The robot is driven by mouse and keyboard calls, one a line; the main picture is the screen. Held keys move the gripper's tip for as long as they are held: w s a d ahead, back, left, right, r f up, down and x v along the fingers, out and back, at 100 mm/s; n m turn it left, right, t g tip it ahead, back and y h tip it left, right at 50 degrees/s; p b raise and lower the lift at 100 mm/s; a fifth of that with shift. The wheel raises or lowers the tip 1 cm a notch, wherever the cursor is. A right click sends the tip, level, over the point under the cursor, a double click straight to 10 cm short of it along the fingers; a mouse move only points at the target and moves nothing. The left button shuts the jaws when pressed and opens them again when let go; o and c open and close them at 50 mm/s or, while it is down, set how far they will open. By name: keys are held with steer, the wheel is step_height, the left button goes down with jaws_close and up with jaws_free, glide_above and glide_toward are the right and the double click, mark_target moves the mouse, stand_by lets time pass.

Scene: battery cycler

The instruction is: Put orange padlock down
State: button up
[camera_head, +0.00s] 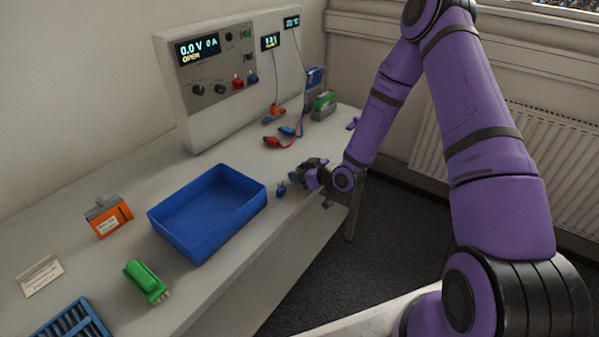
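My gripper (302,178) is low over the front right part of the bench, to the right of the blue tray. Its fingers are small and dark in this view, and I cannot tell whether they are open or shut on something. I cannot make out an orange padlock at the gripper. A small blue object (281,189), possibly a padlock, is just left of the gripper.
An empty blue tray (180,245) sits mid-bench. A green item (146,281), a label card (40,276) and a slotted blue rack (72,322) are at the left. The cycler panel (215,105), with red and blue leads, stands behind. A green pack (323,105) is at the back right.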

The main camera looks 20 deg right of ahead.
steer(key=shift+o, duration=0.8)
steer(key=shift+r, duration=0.2)
steer(key=v, duration=1.2)
steer(key=s+d+r+m+g+h, duration=0.1)
steer(key=s+d+r+h, duration=0.15)
steer(key=r, duration=0.45)
steer(key=s+d+r+m+g+h, duration=0.1)
steer(key=r+h, duration=0.2)
steer(key=r, duration=0.5)
steer(key=s+d+r+m+g+h, duration=0.1)
steer(key=s+r+h, duration=0.15)
steer(key=r, duration=0.45)
steer(key=s+a+r+m+g, duration=0.1)
steer(key=s+a+r+m, duration=0.1)
steer(key=s+r, duration=0.4)
steer(key=s+a+r+m+g, duration=0.1)
steer(key=s+r, duration=0.6)
steer(key=s, duration=0.9)
steer(key=shift+s+a+r+m+g, duration=0.3)
steer(key=shift+a+m, duration=0.2)
steer(key=shift+m, duration=0.1)
